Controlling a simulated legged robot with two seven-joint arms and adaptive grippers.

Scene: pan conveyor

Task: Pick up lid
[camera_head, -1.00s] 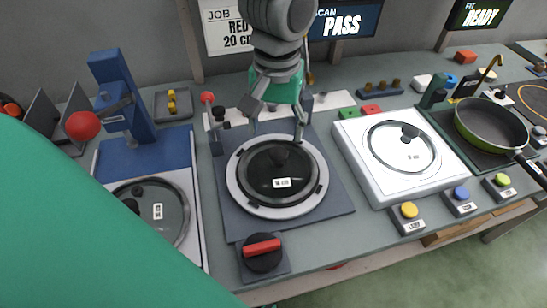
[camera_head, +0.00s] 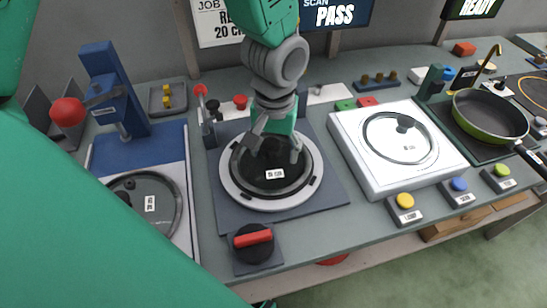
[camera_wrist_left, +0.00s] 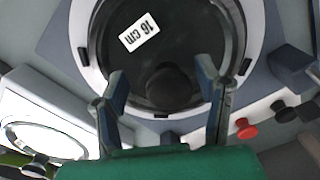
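A dark glass lid (camera_head: 262,181) with a black rim and a white size label lies in a pale ring on the middle station. In the left wrist view the lid (camera_wrist_left: 190,35) has a "16 cm" label and a round black knob (camera_wrist_left: 168,90). My left gripper (camera_head: 271,154) is open, pointing down over this lid, with its fingers on either side of the knob. The left wrist view shows the gripper (camera_wrist_left: 162,76) with a gap between each finger and the knob. The fingers partly hide the knob in the head view. My right gripper is not seen.
Another glass lid (camera_head: 157,215) lies on the left station below a blue press (camera_head: 112,90). A third lid (camera_head: 380,137) sits on a white box (camera_head: 433,175). A red-handled dial (camera_head: 253,243) is in front; a green pan (camera_head: 485,119) stands at right.

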